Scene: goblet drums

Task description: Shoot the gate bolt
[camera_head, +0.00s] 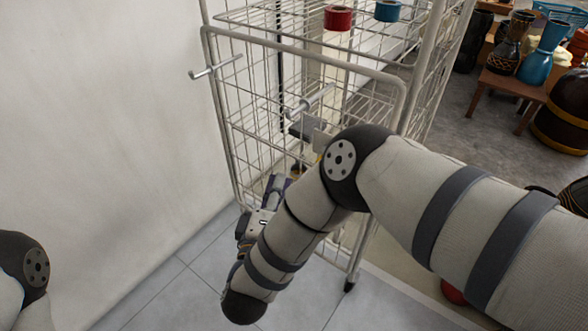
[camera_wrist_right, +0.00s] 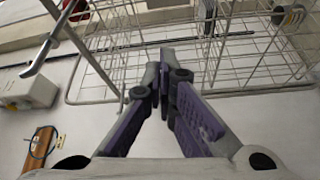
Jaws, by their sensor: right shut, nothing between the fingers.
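A wire roll cage stands against the wall, with a tubular-framed mesh gate (camera_head: 300,52) on its near side. A grey metal rod (camera_head: 316,100) projects from the gate's middle near a grey bracket (camera_head: 305,128); I cannot tell for sure whether it is the bolt. A bent rod (camera_head: 215,67) sticks out at the gate's upper left. My right gripper (camera_head: 278,183) is low in front of the mesh, partly hidden by my arm. In the wrist view, its purple fingers (camera_wrist_right: 165,75) are shut and empty, with wire mesh beyond. My left gripper is out of frame.
A red roll (camera_head: 338,18) and a blue roll (camera_head: 388,11) are on the cage's shelf. A pale wall is at left, and tiled floor (camera_head: 140,290) lies below.

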